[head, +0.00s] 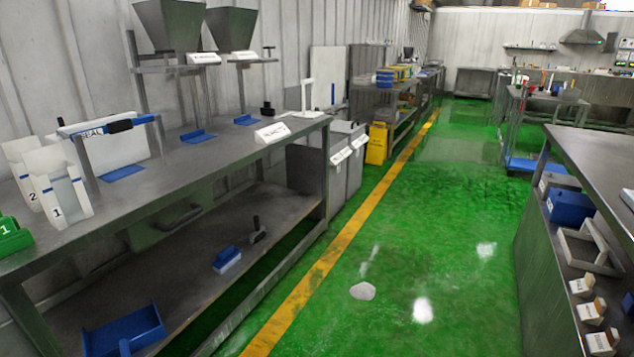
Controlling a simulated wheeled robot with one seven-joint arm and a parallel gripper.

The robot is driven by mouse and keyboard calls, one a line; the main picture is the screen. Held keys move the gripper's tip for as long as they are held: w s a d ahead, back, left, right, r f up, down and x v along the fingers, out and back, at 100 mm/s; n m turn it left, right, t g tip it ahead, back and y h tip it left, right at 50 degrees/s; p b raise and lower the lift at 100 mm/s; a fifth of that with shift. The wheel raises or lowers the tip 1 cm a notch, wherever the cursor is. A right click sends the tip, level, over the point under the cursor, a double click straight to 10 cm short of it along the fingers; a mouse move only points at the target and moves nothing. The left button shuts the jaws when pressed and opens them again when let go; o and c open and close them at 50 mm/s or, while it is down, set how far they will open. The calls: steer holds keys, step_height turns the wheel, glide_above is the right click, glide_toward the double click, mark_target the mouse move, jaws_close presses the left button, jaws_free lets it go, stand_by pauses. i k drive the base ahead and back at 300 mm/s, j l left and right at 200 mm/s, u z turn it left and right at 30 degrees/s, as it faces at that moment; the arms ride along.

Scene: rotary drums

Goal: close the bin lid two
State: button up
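Two grey bins stand on the floor past the far end of the left steel bench. The nearer bin (345,178) and the farther bin (360,160) each carry a tilted white label, too small to read. The bench partly hides the bins. I cannot tell which bin is number two. My gripper is not in view.
The left bench (200,165) holds white holders marked 1 and 2 (50,185) and hoppers (172,25). A yellow box (377,143) stands beyond the bins. A steel bench (600,165) borders the right. The green floor (440,240) between is clear, except for a pale patch (362,291).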

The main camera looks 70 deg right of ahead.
mark_target(292, 100)
steer(key=l, duration=0.4)
steer(key=i+l, duration=0.1)
steer(key=l, duration=1.3)
steer(key=k+l+u, duration=0.15)
steer(key=l, duration=1.8)
steer(key=k+l, duration=0.1)
steer(key=l, duration=0.6)
steer(key=k+l+u, duration=0.1)
steer(key=l, duration=0.6)
steer(key=k+l, duration=0.1)
steer(key=l, duration=0.6)
steer(key=k+l+u, duration=0.15)
steer(key=l, duration=0.55)
steer(key=k+l, duration=0.15)
steer(key=l, duration=0.55)
steer(key=k+l+u, duration=0.1)
steer(key=l, duration=0.55)
steer(key=k+l, duration=0.2)
steer(key=l, duration=0.5)
steer(key=k+l+u, duration=0.1)
steer(key=l, duration=0.55)
steer(key=k, duration=0.1)
